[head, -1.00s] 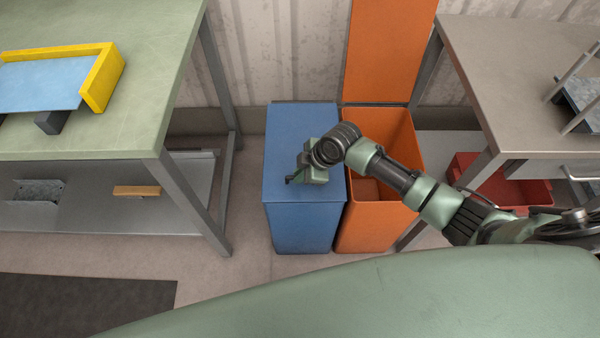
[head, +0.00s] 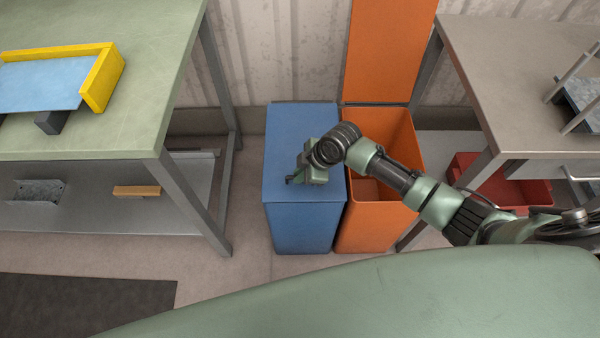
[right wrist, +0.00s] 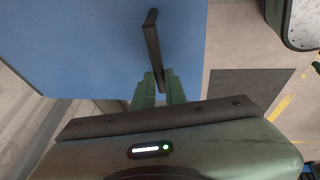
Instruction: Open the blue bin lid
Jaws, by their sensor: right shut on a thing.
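The blue bin (head: 302,228) stands on the floor in the middle of the head view. Its flat blue lid (head: 300,125) lies closed on top; it also fills much of the right wrist view (right wrist: 90,50). A thin dark handle (right wrist: 153,45) stands out from the lid in the right wrist view. My right gripper (head: 293,179) is over the lid's front part. In the right wrist view its green fingers (right wrist: 158,88) are shut on the handle's near end. In the head view the gripper hides part of the lid. My left gripper is not in view.
An orange bin (head: 375,225) stands close on the right, with its orange lid (head: 385,50) upright. A green-topped table (head: 130,125) is on the left, and a grey table (head: 480,60) on the right. A red crate (head: 530,190) sits under the grey table.

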